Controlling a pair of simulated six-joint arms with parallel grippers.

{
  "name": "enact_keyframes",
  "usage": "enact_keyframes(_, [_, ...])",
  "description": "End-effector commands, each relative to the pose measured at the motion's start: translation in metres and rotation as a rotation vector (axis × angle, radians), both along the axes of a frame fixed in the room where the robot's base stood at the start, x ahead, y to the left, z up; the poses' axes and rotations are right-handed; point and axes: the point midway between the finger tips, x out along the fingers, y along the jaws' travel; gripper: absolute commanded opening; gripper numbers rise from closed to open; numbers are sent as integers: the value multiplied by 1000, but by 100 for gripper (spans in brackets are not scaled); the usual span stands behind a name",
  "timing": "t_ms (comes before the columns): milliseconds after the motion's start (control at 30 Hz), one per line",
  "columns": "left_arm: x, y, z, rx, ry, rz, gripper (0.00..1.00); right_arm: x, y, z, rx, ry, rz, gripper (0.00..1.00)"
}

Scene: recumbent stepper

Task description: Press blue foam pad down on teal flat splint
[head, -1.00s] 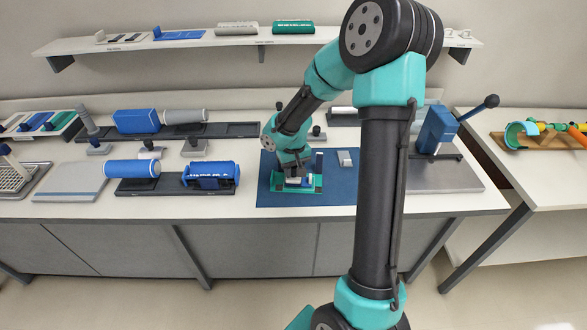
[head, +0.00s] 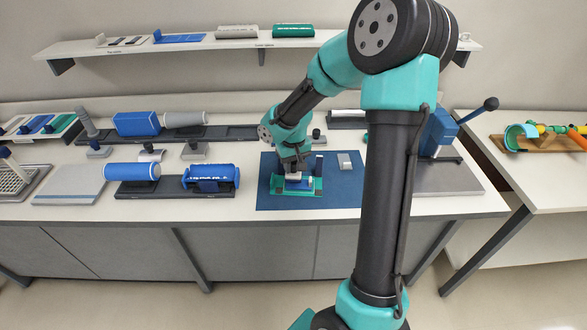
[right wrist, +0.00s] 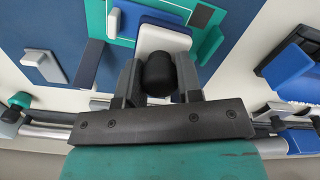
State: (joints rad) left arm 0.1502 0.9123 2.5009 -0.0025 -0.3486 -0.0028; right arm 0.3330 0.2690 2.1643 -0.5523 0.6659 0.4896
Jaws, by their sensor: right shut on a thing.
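The teal flat splint (head: 279,183) lies on the dark blue mat, and it also shows in the right wrist view (right wrist: 211,44). The blue foam pad (head: 297,185) is on the splint; its blue edge shows in the right wrist view (right wrist: 131,17). My right gripper (head: 295,168) is shut on the black knob (right wrist: 158,74) of a pale block tool (right wrist: 158,39). The pale block (head: 299,176) is over the pad and hides part of it; I cannot tell if they touch. My left gripper is not in view.
The dark blue mat (head: 338,190) has free room right of the splint. A small grey block (head: 345,160) lies there. Blue rolls on a dark stand (head: 150,188) are to the left. A blue lever press (head: 438,133) stands at the right behind my arm.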

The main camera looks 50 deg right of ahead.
Motion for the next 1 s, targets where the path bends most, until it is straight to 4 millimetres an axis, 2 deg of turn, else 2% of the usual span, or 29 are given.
enact_keyframes(400, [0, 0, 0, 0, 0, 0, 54, 0, 0, 25, -1, -2, -1, 0])
enact_keyframes(1000, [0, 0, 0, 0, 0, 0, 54, 2, 1, 28, 0, -1, 3, 0])
